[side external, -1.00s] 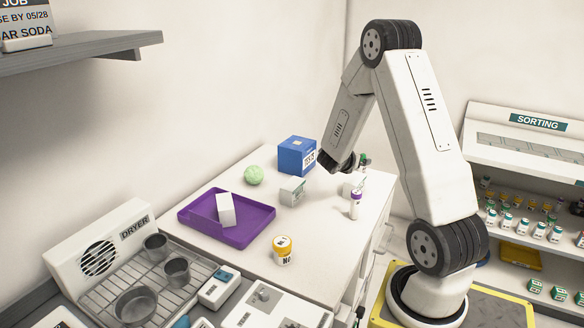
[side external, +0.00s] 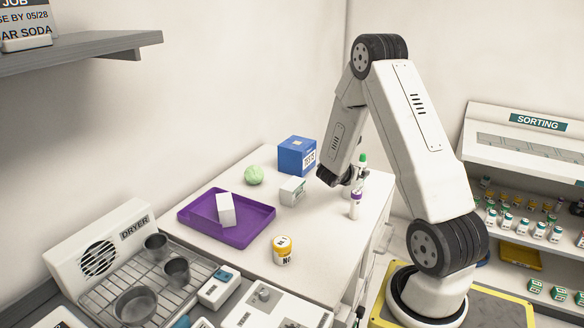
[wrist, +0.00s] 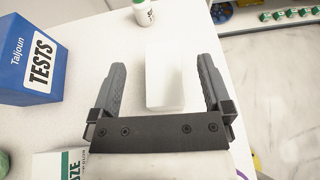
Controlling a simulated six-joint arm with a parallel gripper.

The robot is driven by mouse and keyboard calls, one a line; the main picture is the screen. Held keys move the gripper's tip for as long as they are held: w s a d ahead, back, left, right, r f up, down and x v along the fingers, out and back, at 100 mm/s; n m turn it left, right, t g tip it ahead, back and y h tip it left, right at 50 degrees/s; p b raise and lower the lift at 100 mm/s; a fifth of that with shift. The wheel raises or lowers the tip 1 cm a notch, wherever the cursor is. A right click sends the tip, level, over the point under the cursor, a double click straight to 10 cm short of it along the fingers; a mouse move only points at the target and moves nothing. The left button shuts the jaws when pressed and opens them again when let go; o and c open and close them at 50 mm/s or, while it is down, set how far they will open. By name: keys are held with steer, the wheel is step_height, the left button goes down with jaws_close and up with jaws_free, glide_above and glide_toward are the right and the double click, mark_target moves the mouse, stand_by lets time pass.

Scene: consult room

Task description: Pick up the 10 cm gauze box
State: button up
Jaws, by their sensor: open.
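A plain white box (wrist: 165,78) stands on the white counter, between the two fingers of my gripper (wrist: 160,68) in the wrist view. The fingers are open, with a gap on each side of the box. In the side view my gripper (side external: 354,180) is low over the counter's right part and largely hides this box. A second white box with a green band and lettering ending in "ZE" (wrist: 62,166) is at the lower left of the wrist view. It shows in the side view (side external: 292,191), left of my gripper. I cannot read a size on either box.
A blue TESTS box (side external: 296,156) stands behind the lettered box. A green-capped bottle (side external: 362,161) and a purple-capped bottle (side external: 355,206) are close to my gripper. A purple tray (side external: 258,227) holding a white block, a green ball (side external: 254,175) and a yellow-capped jar (side external: 282,251) are further left.

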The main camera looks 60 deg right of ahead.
steer(key=shift+f, duration=1.15)
steer(key=shift+s+d+f, duration=0.1)
steer(key=shift+d+f, duration=0.65)
steer(key=shift+d, duration=0.2)
steer(key=shift+d+f, duration=0.2)
steer(key=shift+d, duration=0.25)
steer(key=c, duration=1.3)
steer(key=shift+o, duration=0.2)
steer(key=shift+r, duration=0.1)
